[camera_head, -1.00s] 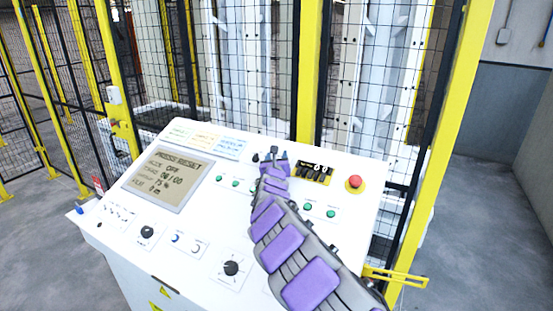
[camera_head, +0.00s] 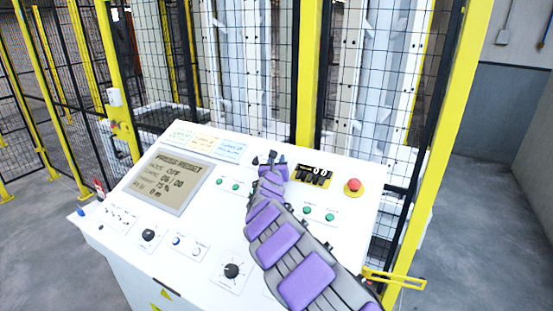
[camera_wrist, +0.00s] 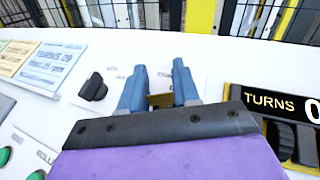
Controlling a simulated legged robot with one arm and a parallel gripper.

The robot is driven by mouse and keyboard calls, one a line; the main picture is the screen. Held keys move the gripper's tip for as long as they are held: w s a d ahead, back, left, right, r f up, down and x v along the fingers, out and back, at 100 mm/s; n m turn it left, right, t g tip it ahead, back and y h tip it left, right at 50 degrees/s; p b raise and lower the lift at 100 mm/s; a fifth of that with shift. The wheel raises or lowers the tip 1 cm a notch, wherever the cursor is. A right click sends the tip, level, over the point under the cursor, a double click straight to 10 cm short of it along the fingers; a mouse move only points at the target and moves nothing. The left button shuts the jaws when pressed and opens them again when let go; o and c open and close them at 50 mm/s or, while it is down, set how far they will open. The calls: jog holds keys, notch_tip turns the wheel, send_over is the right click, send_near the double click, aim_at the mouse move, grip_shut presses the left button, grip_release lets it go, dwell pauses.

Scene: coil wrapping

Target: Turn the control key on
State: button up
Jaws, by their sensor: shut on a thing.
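My gripper (camera_wrist: 158,78) shows in the wrist view as two blue fingers at the far part of the white control panel (camera_wrist: 60,115). A small brass-coloured piece, which looks like the control key (camera_wrist: 160,101), sits between the fingers, and my gripper is shut on it. The fingers and the dark wrist edge hide most of the key and its label, so its turn angle cannot be told. In the head view my gripper (camera_head: 271,157) is at the top middle of the panel, small and partly hidden by my arm. The display (camera_head: 170,181) reads PRESS RESET and mode OFF.
A black selector knob (camera_wrist: 93,86) stands just left of the fingers. The TURNS counter (camera_wrist: 275,110) is close on the right. A yellow-framed mesh fence (camera_head: 310,75) stands behind the panel.

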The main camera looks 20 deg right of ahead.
jog(key=m+g+h+p, duration=0.1)
jog(key=p, duration=0.1)
jog(key=m+h+p, duration=0.1)
jog(key=m, duration=0.1)
jog(key=shift+r+g+h+p, duration=0.3)
jog(key=shift+g+h+p, duration=0.05)
jog(key=shift+g+h, duration=0.05)
jog(key=shift+s+d+f+m+g+h+p, duration=0.1)
jog(key=shift+d+m+g+h+p, duration=0.05)
jog(key=shift+m+g+h+p, duration=0.8)
jog(key=shift+f+m, duration=0.1)
jog(key=shift+m, duration=0.45)
jog(key=shift+s+g, duration=0.1)
jog(key=shift+g, duration=0.25)
jog(key=o, duration=1)
jog(key=shift+c, duration=0.2)
